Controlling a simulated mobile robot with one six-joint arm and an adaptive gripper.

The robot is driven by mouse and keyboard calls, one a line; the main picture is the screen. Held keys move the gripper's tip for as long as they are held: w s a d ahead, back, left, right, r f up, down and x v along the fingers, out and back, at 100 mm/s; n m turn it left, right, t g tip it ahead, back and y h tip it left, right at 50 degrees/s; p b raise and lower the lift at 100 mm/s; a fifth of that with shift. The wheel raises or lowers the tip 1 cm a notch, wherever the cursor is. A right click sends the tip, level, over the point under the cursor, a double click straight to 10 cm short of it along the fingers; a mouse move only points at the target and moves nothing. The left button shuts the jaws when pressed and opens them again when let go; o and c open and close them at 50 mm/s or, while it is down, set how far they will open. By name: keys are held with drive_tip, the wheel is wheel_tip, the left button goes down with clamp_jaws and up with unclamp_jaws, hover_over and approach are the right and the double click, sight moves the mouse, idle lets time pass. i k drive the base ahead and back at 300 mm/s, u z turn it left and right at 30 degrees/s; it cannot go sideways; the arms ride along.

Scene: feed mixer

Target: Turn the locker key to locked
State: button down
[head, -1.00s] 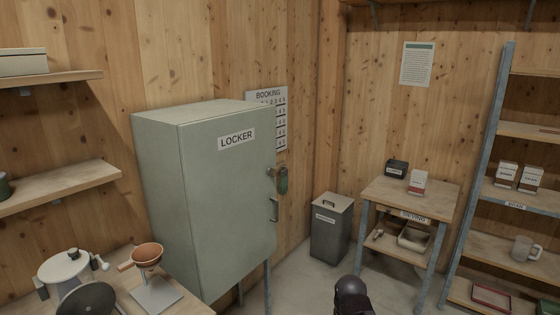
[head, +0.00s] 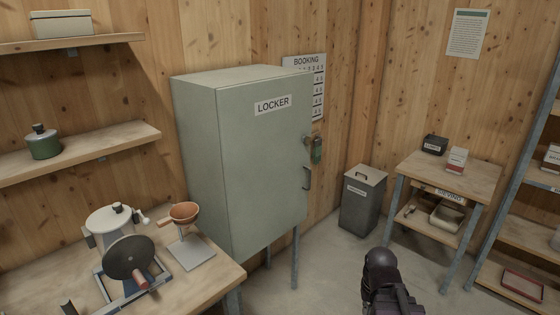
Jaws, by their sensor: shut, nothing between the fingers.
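The grey-green locker (head: 262,165) stands on legs against the wood wall, its door closed and labelled LOCKER. The key (head: 307,140) sits in the lock near the door's upper right edge, with a green tag (head: 317,150) hanging beside it. The key is too small to tell which way it is turned. A dark handle (head: 307,178) is below it. A dark part of my arm shows at the bottom right, well apart from the locker. My gripper's fingers are not in view.
A grey bin (head: 363,200) and a small table (head: 455,172) stand right of the locker. Some floor is clear before them.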

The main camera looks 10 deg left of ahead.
sight(306, 139)
drive_tip(key=k, duration=0.65)
drive_tip(key=z, duration=0.35)
drive_tip(key=i, duration=1.6)
drive_tip(key=u, duration=0.35)
